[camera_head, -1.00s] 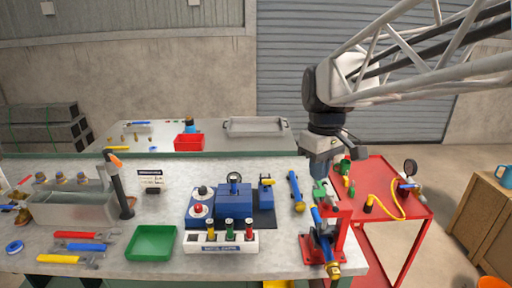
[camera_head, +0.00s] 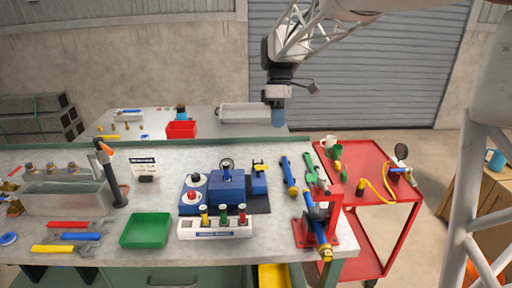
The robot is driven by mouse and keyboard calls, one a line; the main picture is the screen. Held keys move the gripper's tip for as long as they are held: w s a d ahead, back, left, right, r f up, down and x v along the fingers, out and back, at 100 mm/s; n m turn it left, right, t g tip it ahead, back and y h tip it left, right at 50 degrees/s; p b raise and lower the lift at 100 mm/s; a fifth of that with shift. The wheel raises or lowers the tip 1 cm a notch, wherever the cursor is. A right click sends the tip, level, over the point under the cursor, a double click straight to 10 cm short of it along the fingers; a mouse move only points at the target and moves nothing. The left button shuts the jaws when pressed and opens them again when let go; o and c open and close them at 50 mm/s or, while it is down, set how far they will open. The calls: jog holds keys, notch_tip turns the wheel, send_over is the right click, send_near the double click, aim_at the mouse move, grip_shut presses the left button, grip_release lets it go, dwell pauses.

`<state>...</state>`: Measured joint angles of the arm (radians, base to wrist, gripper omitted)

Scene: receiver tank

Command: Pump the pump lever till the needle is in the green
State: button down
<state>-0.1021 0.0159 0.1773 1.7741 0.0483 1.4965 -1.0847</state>
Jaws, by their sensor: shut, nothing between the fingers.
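My gripper (camera_head: 278,118) is shut and empty, raised over the gap between the front bench and the back table. It touches nothing. A small round gauge (camera_head: 227,164) stands on the blue block unit (camera_head: 228,188) on the bench. Its needle and any green band are too small to read. A black post with an orange-tipped arm (camera_head: 106,150) stands beside the grey tub at left. A red stand (camera_head: 325,210) with a slanted blue bar stands at the bench's right end. I cannot tell for certain which part is the pump lever.
A white rack (camera_head: 215,231) with coloured plugs, a green tray (camera_head: 146,230) and several wrenches lie along the bench front. A red cart (camera_head: 375,170) with another gauge (camera_head: 401,150) and a yellow hose stands at right. A red bin (camera_head: 181,129) sits on the back table.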

aim_at(259, 166)
jog(key=w+a+f+n+g, duration=0.2)
jog(key=w+a+f+n, duration=0.1)
jog(key=w, duration=0.8)
jog(key=shift+a+f+n, duration=0.15)
jog(key=shift+a+n, duration=0.5)
jog(key=shift+n, duration=0.15)
jog(key=shift+f, duration=0.1)
jog(key=x, duration=1.3)
jog(key=shift+s+d+f, duration=0.1)
jog(key=shift+s+f, duration=0.05)
jog(key=shift+f, duration=0.15)
jog(key=shift+s+f, duration=0.1)
